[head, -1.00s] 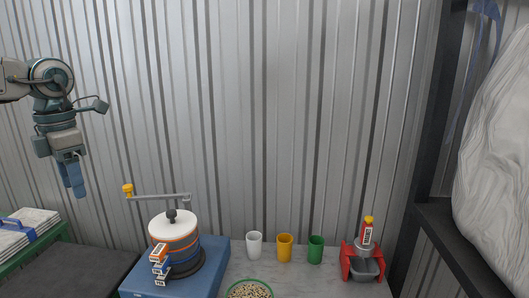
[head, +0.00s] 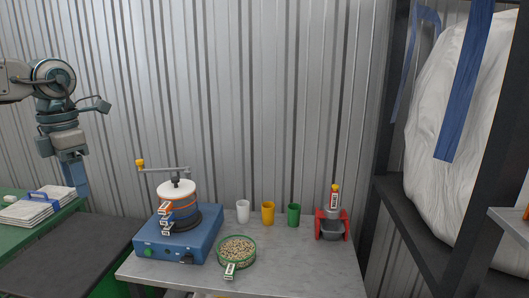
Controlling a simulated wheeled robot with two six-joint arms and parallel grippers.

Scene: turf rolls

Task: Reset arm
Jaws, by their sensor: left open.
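My left arm comes in from the left in the head view. Its gripper (head: 79,177) hangs pointing down, open and empty, in front of the corrugated wall. It is above and left of the worktable, apart from everything on it. Seen edge-on, its blue fingers overlap in the picture. My right gripper is not in view.
The grey table (head: 290,262) holds a crank machine (head: 179,188) on a blue base, a bowl of grains (head: 237,250), white (head: 243,212), yellow (head: 268,214) and green cups (head: 293,215), and a red-sided holder (head: 331,228). A rack with a white sack (head: 440,150) stands right.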

